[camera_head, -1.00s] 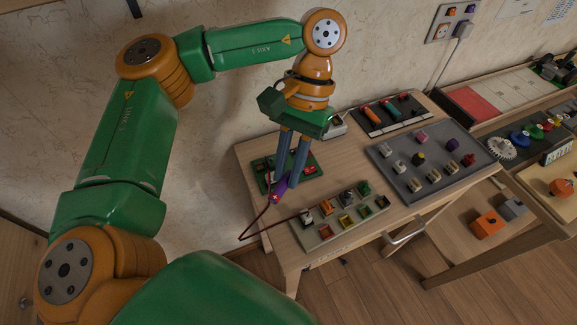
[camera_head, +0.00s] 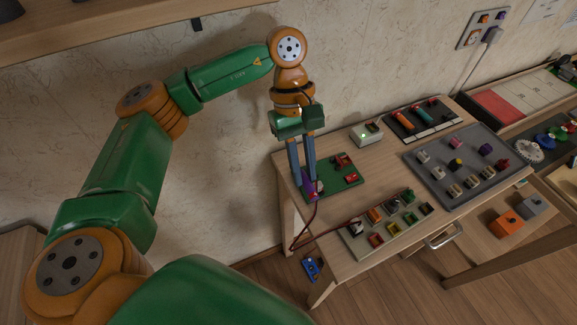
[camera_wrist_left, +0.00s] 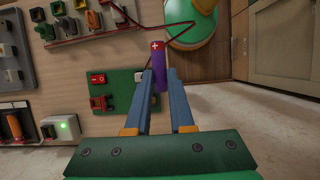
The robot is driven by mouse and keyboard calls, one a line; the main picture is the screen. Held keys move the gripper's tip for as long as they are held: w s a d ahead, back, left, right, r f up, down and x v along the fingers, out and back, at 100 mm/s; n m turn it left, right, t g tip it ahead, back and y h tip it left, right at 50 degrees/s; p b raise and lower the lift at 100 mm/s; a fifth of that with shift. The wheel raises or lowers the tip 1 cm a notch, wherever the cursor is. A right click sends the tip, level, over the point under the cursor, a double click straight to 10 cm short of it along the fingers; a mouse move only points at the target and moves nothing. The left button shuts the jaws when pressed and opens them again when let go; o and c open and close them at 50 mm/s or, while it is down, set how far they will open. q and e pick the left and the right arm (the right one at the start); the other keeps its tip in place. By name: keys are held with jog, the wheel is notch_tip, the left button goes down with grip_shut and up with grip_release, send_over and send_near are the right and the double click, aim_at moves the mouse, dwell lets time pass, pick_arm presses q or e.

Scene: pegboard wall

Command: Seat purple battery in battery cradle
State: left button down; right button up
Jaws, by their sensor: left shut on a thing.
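The purple battery (camera_head: 309,187) is between the fingertips of my left gripper (camera_head: 305,178), which is shut on it. In the left wrist view the purple battery (camera_wrist_left: 157,68) shows a red end with a white plus sign, between the blue-grey fingers of my left gripper (camera_wrist_left: 158,78). The battery is at the left front edge of a green board (camera_head: 340,182) with red parts; contact cannot be told. The green board (camera_wrist_left: 122,90) lies beside the fingers in the left wrist view. I cannot make out the battery cradle clearly; fingers and battery cover part of the board. My right gripper is not in view.
A tray of small coloured parts (camera_head: 372,246) with a red wire stands in front of the board. A white box with a green light (camera_head: 366,134), a grey tray (camera_head: 430,185) and a black tray (camera_head: 410,137) stand behind and right. A blue item (camera_head: 312,268) lies below the table.

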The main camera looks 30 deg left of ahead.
pick_arm(q)
jog(key=shift+w+d+n+t+h, duration=0.1)
jog(key=shift+w+n+t+h, duration=0.25)
jog(key=shift+n, duration=0.75)
jog(key=w+n+t+p, duration=0.2)
jog(key=w+n+t, duration=0.35)
jog(key=n, duration=0.75)
jog(key=n+y+b, duration=0.1)
jog(key=n+b, duration=0.1)
jog(key=b, duration=0.2)
send_over(325, 168)
jog(key=s+a, duration=0.1)
jog(key=s, duration=0.1)
jog(key=f, duration=0.5)
jog(key=shift+w+a, duration=0.1)
jog(key=shift+a, duration=0.1)
jog(key=shift+r, duration=0.1)
jog(key=shift+b, duration=0.5)
